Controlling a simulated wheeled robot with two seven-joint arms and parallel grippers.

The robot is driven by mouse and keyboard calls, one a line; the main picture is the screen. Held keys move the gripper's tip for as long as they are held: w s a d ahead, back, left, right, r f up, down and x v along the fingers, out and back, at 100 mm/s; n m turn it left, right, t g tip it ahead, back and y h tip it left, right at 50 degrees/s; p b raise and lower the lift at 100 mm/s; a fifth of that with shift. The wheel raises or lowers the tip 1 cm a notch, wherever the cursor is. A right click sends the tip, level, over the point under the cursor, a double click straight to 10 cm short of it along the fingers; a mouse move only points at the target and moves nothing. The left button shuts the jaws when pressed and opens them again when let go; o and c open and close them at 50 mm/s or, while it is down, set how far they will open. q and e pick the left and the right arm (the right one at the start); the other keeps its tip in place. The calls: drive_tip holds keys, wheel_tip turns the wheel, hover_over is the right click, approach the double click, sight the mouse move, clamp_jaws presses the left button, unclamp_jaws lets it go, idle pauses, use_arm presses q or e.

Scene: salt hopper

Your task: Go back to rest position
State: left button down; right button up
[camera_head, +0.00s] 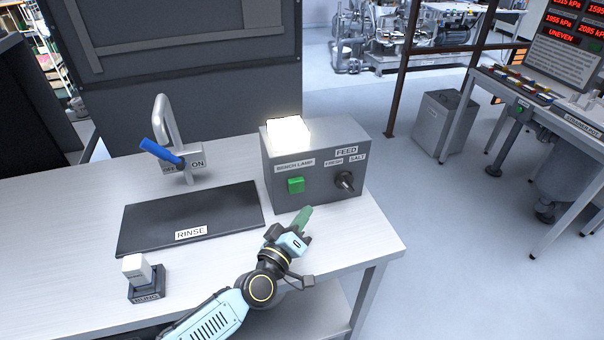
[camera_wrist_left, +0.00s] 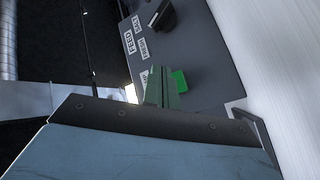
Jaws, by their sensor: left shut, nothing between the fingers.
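My left gripper (camera_head: 304,217) is in front of the grey control box (camera_head: 318,184), just below its front face, over the front right part of the bench. Its green fingers are shut with nothing between them. In the left wrist view the fingers (camera_wrist_left: 162,90) point at the box face, close to the green button (camera_wrist_left: 179,80). I cannot tell whether they touch the box. In the head view the green button (camera_head: 296,185) sits under the "BENCH LAMP" label, and the black "FEED" knob (camera_head: 345,181) is to its right. The lamp (camera_head: 288,131) on top glows. My right gripper is not in view.
A black "RINSE" mat (camera_head: 190,220) lies left of the box, with a blue-handled tap (camera_head: 163,152) behind it. A white block (camera_head: 137,269) stands in a small dark holder at the front left. A grey bin (camera_head: 443,124) and a second table stand at the right.

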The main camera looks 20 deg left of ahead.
use_arm(q)
drive_tip(key=s+d+m+g+h, duration=0.2)
drive_tip(key=s+d+m, duration=0.1)
drive_tip(key=s+d+m+g+h, duration=0.2)
drive_tip(key=s+d+m, duration=0.1)
drive_tip(key=s, duration=0.1)
drive_tip(key=shift+f+h, duration=0.15)
drive_tip(key=shift+h, duration=0.15)
drive_tip(key=s+a+f+m+g+y, duration=0.2)
drive_tip(key=s+a+g+y, duration=0.4)
drive_tip(key=s, duration=0.5)
drive_tip(key=s+a+f+m+g+y, duration=0.1)
drive_tip(key=s+a+f+g+y, duration=0.1)
drive_tip(key=s+a+g, duration=0.65)
drive_tip(key=s+d+f+t+b, duration=0.1)
drive_tip(key=s+f+t, duration=0.2)
drive_tip(key=f, duration=2)
drive_tip(key=s+a+f+g+b, duration=0.1)
drive_tip(key=s+a+f+g, duration=0.1)
drive_tip(key=s+f, duration=1.5)
drive_tip(key=shift+a+f+m+y+b, duration=0.3)
drive_tip(key=shift+f+m+b, duration=0.1)
drive_tip(key=shift+f, duration=0.5)
